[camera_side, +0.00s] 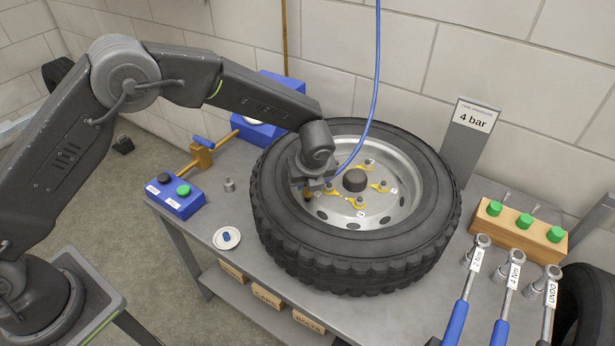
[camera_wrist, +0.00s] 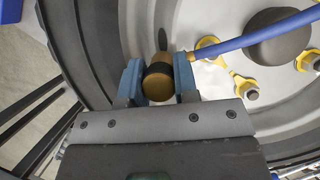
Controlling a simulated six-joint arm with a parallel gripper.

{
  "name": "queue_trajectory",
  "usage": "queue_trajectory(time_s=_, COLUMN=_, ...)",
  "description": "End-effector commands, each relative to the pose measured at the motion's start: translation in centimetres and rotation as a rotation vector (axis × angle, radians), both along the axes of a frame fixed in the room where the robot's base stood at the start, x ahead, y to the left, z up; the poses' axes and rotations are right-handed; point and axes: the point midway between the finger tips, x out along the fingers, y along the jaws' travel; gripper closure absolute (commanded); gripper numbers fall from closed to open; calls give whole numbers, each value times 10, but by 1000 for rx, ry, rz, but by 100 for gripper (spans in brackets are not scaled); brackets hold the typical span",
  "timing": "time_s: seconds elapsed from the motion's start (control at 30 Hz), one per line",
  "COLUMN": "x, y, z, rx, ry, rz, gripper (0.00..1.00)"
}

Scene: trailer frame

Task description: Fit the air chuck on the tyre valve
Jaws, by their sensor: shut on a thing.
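My gripper (camera_side: 309,190) is over the left part of the wheel rim (camera_side: 405,165). The rim sits in a black tyre (camera_side: 345,260) lying flat on the bench. In the wrist view my gripper (camera_wrist: 158,82) has its blue pads shut on the air chuck (camera_wrist: 158,85), a brass cylinder with a black band. A blue hose (camera_wrist: 255,36) runs from the chuck to the right; it also rises in the side view (camera_side: 375,80). A small dark brownish stem (camera_wrist: 162,39) shows just beyond the chuck. I cannot tell whether it is the tyre valve or touches the chuck.
Yellow-marked studs (camera_side: 381,187) surround the dark hub (camera_side: 355,180). A "4 bar" sign (camera_side: 472,118) stands behind the tyre. Wrenches (camera_side: 515,275) and a wooden block with green caps (camera_side: 520,228) are at right. A saucer (camera_side: 226,238) with a blue cap and a button box (camera_side: 177,195) are at left.

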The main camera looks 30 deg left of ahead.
Motion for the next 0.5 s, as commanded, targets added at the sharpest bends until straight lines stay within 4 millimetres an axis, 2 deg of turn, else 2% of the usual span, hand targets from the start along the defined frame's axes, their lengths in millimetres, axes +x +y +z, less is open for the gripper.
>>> queue_trajectory(time_s=0.1, x=0, y=0, z=0, rx=-1, ry=-1, rz=0, gripper=100)
queue_trajectory(time_s=0.13, x=0, y=0, z=1, rx=-1, ry=-1, rz=0, gripper=70)
queue_trajectory(time_s=0.4, x=0, y=0, z=0, rx=0, ry=0, rz=0, gripper=44)
queue_trajectory(time_s=0.5, x=0, y=0, z=0, rx=1, ry=2, rz=0, gripper=42)
